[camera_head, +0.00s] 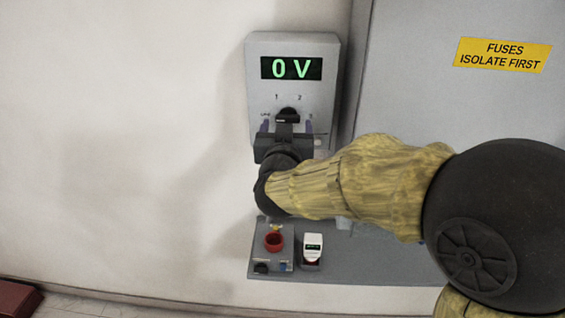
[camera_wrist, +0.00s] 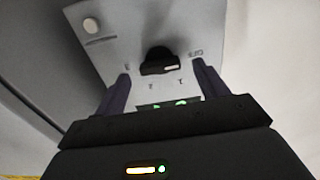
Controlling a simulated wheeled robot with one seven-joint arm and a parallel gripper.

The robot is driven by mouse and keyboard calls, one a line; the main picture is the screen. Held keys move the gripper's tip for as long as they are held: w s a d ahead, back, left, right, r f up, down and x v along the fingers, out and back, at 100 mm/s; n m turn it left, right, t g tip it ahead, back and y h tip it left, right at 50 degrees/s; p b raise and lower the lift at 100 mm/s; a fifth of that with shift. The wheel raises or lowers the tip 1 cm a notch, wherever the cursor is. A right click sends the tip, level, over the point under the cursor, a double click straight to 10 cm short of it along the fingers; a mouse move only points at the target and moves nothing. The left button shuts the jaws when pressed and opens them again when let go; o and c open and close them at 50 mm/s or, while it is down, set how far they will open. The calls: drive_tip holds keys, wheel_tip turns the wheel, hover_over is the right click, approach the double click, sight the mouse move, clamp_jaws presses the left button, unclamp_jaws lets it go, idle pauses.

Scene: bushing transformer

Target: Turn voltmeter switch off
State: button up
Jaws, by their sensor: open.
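The voltmeter (camera_head: 254,85) is a grey box on the wall with a green display (camera_head: 291,68) that reads 0 V. Its black rotary switch (camera_head: 288,115) is below the display, with small position marks around it; 1 and 2 can be read above it. In the wrist view the switch (camera_wrist: 158,56) has a white mark toward the right, near a small label. My gripper (camera_head: 287,127) is open in front of the switch. Its fingers in the wrist view (camera_wrist: 160,72) stand one on each side of the switch, apart from it. The depth gap cannot be told.
A grey cabinet (camera_head: 420,100) with a yellow fuse warning label (camera_head: 502,55) stands to the right. Below my wrist is a grey shelf (camera_head: 365,270) with a red button (camera_head: 274,242) and a small white device (camera_head: 313,246). The wall at left is clear.

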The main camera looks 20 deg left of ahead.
drive_tip(key=b+v, duration=0.2)
drive_tip(key=v, duration=1.2)
drive_tip(key=shift+s+b, duration=0.35)
drive_tip(key=shift+f, duration=0.1)
